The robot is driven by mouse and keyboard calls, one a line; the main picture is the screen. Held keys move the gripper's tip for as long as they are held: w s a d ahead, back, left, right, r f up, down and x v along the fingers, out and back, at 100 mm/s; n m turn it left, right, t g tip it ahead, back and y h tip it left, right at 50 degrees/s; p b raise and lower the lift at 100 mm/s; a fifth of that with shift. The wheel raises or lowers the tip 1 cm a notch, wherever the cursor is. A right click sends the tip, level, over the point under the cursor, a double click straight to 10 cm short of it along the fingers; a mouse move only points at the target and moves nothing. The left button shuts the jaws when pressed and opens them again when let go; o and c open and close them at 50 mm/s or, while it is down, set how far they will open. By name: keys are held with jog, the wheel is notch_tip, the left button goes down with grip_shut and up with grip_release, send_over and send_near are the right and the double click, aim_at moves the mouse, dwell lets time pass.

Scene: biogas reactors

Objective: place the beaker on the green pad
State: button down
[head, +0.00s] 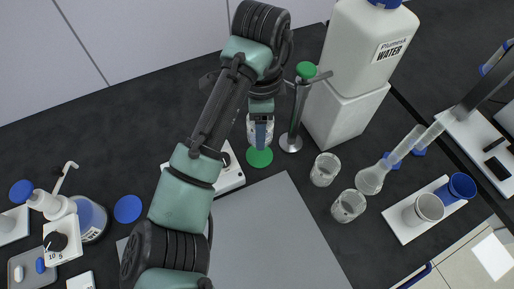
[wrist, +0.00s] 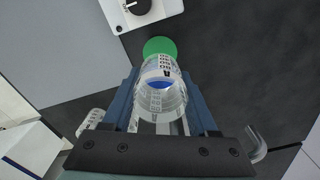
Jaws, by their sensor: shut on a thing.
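My gripper (head: 261,132) is shut on a clear beaker with printed markings. The beaker (wrist: 161,90) sits between the two blue fingers in the wrist view. In the head view the beaker (head: 252,130) shows partly behind the fingers. The round green pad (head: 259,158) lies on the dark bench just below the gripper in the picture. In the wrist view the green pad (wrist: 160,46) shows just past the beaker, partly covered by it. I cannot tell exactly how high the beaker is above the bench.
A metal post with a green knob (head: 306,70) stands right of the gripper, before a white water container (head: 367,45). A white device with a dial (head: 229,172) is left of the pad. Two glass beakers (head: 325,169) (head: 348,205) stand right of a grey mat (head: 265,240).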

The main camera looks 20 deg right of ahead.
aim_at(260, 156)
notch_tip(260, 156, down, 7)
jog(key=shift+f+b, duration=0.15)
jog(key=shift+b, duration=0.75)
jog(key=shift+f, duration=0.2)
jog(key=shift+c, duration=0.9)
grip_release()
jog(key=shift+r, duration=0.1)
notch_tip(260, 156, up, 12)
jog(key=p, duration=0.4)
jog(key=shift+r, duration=0.1)
